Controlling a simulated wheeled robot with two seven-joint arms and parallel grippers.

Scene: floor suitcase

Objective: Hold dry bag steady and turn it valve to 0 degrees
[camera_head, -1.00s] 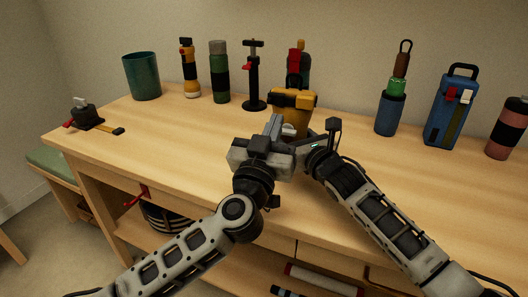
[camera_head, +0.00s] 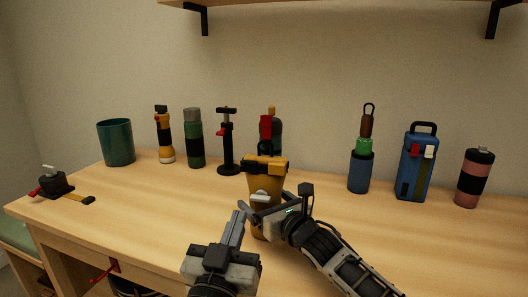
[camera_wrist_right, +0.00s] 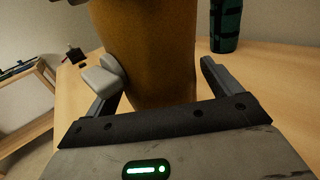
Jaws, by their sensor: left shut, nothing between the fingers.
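The dry bag (camera_head: 267,182) is a yellow-orange container with a black band and dark top, upright near the middle of the table. Its pale valve (camera_head: 260,198) sticks out from its front; it shows large in the right wrist view (camera_wrist_right: 104,76). My right gripper (camera_head: 262,212) is low at the bag, with one finger on each side of it (camera_wrist_right: 165,72). Whether both fingers touch the bag is unclear. My left gripper (camera_head: 237,222) is shut and empty, in front and to the left of the bag, apart from the valve.
Behind stand a teal cup (camera_head: 116,142), a yellow flashlight (camera_head: 164,136), a green bottle (camera_head: 194,140), a black stand (camera_head: 228,150), a blue bottle (camera_head: 361,171), a blue case (camera_head: 417,165) and a pink bottle (camera_head: 474,178). The table's left middle is clear.

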